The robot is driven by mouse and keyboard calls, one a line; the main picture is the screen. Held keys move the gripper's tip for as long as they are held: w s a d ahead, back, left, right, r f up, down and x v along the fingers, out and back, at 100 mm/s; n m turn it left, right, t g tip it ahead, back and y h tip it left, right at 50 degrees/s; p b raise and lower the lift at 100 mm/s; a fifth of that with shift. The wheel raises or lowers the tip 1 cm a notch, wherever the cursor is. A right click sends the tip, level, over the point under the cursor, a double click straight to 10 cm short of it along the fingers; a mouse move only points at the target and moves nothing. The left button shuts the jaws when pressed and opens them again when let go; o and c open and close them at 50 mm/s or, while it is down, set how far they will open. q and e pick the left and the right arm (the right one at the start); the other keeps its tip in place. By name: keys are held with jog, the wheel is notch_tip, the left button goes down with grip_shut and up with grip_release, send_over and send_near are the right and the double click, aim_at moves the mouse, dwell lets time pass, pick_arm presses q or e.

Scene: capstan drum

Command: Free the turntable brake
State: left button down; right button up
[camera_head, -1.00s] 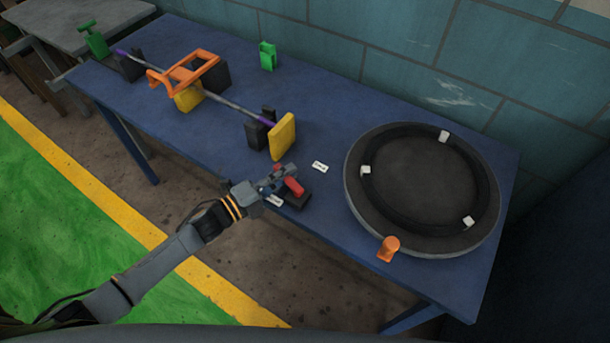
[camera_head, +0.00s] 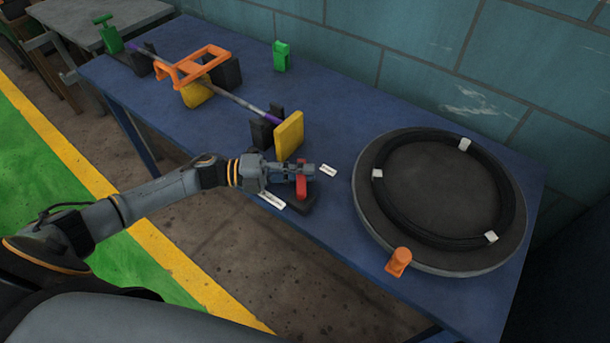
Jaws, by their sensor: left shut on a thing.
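The turntable (camera_head: 372,228) is a round grey disc at the right end of the blue table, with a black ring of coil (camera_head: 500,190) held by white clips. A red lever (camera_head: 301,188) stands on a dark base (camera_head: 300,203) at the table's front edge, left of the turntable. My left gripper (camera_head: 302,172) reaches in from the left and is shut on the red lever; its fingers hide the lever's upper end. An orange knob (camera_head: 399,262) sits at the turntable's front rim. My right gripper is not in view.
White labels lie beside the lever base, at its front (camera_head: 272,200) and behind it (camera_head: 328,170). A rod with an orange frame (camera_head: 205,55) and a yellow block (camera_head: 289,135) stand at left. A green block (camera_head: 281,56) is near the wall. The table's middle back is clear.

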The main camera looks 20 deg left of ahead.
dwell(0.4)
pick_arm(q)
jog(key=c, duration=1.3)
grip_release()
jog(key=v, duration=1.2)
